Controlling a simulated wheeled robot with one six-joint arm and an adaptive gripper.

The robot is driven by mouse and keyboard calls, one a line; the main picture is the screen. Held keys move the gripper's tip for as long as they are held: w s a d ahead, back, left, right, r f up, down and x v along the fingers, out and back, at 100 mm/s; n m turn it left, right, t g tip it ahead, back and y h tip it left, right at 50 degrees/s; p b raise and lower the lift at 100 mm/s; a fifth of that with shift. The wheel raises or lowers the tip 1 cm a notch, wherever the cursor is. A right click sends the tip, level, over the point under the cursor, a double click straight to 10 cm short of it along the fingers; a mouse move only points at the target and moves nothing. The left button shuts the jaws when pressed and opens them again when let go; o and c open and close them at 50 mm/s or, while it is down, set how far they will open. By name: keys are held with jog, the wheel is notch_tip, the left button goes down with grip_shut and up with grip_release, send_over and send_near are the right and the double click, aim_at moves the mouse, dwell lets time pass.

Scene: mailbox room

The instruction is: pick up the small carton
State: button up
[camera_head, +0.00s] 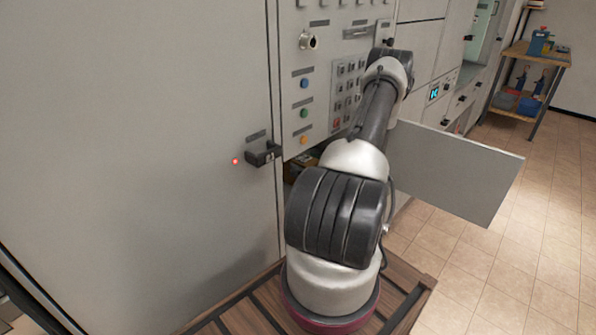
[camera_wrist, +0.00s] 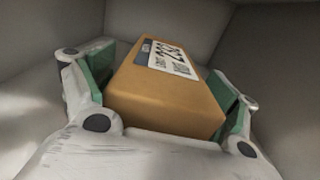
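The small carton (camera_wrist: 165,92) is an orange-brown box with a white printed label on its top, in the wrist view. It lies inside a grey-walled compartment. My gripper (camera_wrist: 165,88) has its two green-padded fingers on either side of the carton. The left pad shows its inner face, with a narrow gap to the carton. The right pad is very close to the carton, and I cannot tell whether it touches. In the head view my gripper and the carton's compartment are mostly hidden behind my arm.
Plain grey compartment walls (camera_wrist: 275,45) stand close around the gripper. In the head view, a button panel (camera_head: 330,85) is above the opening, and an open grey door (camera_head: 455,170) sticks out to the right. A black handle (camera_head: 263,154) is at left. Tiled floor (camera_head: 530,230) is clear at right.

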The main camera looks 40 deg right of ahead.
jog(key=c, duration=1)
